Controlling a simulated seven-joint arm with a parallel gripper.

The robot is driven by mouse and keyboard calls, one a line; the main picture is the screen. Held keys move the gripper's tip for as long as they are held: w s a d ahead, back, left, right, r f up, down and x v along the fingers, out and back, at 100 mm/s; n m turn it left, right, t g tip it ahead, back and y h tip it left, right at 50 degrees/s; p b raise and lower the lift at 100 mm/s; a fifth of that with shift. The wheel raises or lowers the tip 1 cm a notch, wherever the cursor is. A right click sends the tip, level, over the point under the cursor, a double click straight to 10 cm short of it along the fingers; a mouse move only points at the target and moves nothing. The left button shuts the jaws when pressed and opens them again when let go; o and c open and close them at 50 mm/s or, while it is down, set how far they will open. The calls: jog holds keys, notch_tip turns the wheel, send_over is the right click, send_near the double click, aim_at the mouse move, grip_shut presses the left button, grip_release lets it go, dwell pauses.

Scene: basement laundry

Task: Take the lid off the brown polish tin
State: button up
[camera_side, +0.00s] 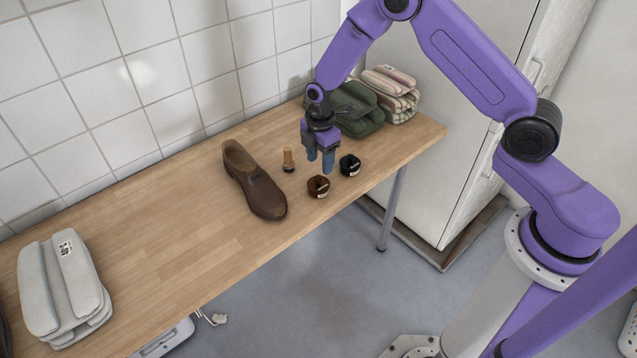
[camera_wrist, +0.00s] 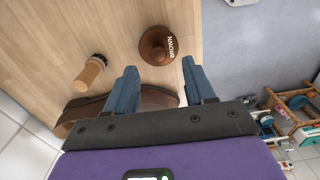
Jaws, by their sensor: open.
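The brown polish tin (camera_side: 318,187) stands upright near the front edge of the wooden table. In the wrist view the tin (camera_wrist: 156,45) shows a round brown top with a raised middle and a "BROWN" label; the lid appears to be on. My gripper (camera_side: 321,169) is open and empty, pointing down above the table, just behind the tin in the side view. In the wrist view the tin lies just beyond the gap between the two blue fingertips (camera_wrist: 159,66), apart from both.
A black tin (camera_side: 350,165) stands right of the brown one. A wooden-handled brush (camera_side: 288,160) and a brown shoe (camera_side: 255,182) are to the left. Green folded cloth (camera_side: 358,112) and checked cloth (camera_side: 393,92) lie behind.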

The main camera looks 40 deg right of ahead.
aim_at(319, 177)
jog(key=shift+w+a+f, duration=0.1)
jog(key=shift+f, duration=2.6)
grip_shut()
